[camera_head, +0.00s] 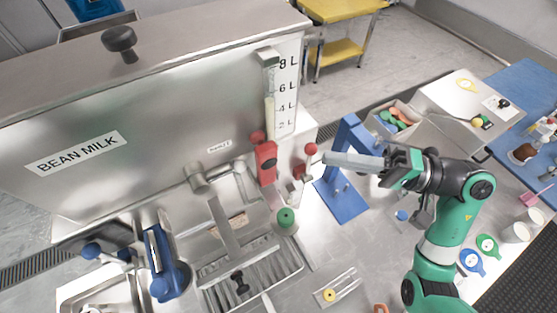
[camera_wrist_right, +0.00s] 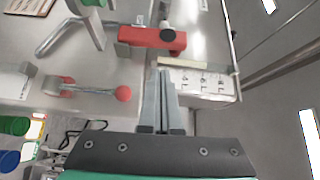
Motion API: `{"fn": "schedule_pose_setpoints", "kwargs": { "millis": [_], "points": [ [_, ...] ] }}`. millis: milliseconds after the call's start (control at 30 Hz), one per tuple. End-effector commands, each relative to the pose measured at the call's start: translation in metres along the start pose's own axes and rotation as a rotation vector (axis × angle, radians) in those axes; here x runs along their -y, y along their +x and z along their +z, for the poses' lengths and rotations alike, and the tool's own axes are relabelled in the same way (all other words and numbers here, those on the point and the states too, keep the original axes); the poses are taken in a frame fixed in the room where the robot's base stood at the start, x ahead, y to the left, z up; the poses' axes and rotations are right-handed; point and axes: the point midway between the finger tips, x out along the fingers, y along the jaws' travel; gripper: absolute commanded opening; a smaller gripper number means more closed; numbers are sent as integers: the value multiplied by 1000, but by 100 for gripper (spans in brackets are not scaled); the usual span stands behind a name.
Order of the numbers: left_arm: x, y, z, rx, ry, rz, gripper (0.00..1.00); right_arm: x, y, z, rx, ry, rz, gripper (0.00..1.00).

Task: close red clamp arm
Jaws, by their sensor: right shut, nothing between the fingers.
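The red clamp arm (camera_head: 266,162) is a red block with a dark round knob, on the steel tank's front below the level gauge. In the right wrist view the red clamp arm (camera_wrist_right: 140,38) lies just beyond the fingertips. A metal lever with a red ball (camera_head: 311,149) stands between it and my right gripper; this red ball (camera_wrist_right: 123,93) also shows left of the fingers in the wrist view. My right gripper (camera_head: 328,158) is shut and empty, pointing left toward the tank, apart from the red arm in the wrist view. My left gripper is not in view.
The bean milk tank (camera_head: 150,130) with its level scale (camera_head: 286,90) fills the left. A blue stand (camera_head: 345,180) is just below my right gripper. A grey bin (camera_head: 400,118) of colourful items is behind it.

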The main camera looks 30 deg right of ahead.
Motion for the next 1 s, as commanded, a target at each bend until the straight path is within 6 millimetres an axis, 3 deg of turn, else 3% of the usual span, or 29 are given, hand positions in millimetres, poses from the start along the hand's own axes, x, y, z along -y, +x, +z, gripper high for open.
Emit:
{"fn": "schedule_pose_setpoints", "kwargs": {
  "millis": [267,700,1000],
  "points": [
    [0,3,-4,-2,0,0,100,4,7,-1,-2,-1,-3,0],
    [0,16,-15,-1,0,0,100,5,84,-1,0,-1,-4,0],
    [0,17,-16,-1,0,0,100,3,99,-2,-5,-3,-3,0]
  ]
}}
